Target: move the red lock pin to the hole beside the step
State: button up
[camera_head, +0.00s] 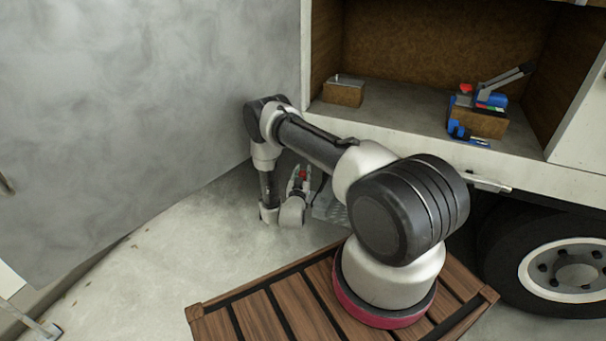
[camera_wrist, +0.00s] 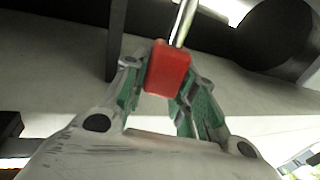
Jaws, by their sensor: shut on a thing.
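The red lock pin (camera_wrist: 168,68) is held between the two fingertips of my gripper (camera_wrist: 160,85) in the wrist view. Its red block is in the jaws, and its metal shaft points away from the gripper toward the top of the picture. In the head view my gripper (camera_head: 299,182) is low, beside the truck and below its cargo floor, with a bit of the red pin (camera_head: 303,174) showing. The metal step (camera_head: 328,208) is just right of the gripper, partly hidden behind my arm. The hole beside the step is not visible in either view.
The truck's open cargo bay (camera_head: 400,103) is above, holding a brown block (camera_head: 343,93) and a blue clamp-like tool (camera_head: 459,130). A wheel (camera_head: 573,268) is at right. A grey wall (camera_head: 150,110) stands at left. Bare floor (camera_head: 190,240) lies in front.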

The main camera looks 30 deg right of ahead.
jog(key=shift+w+f, duration=0.1)
jog(key=shift+f, duration=3.4)
jog(key=shift+f, duration=0.15)
jog(key=o, duration=1.1)
jog(key=shift+o, duration=0.2)
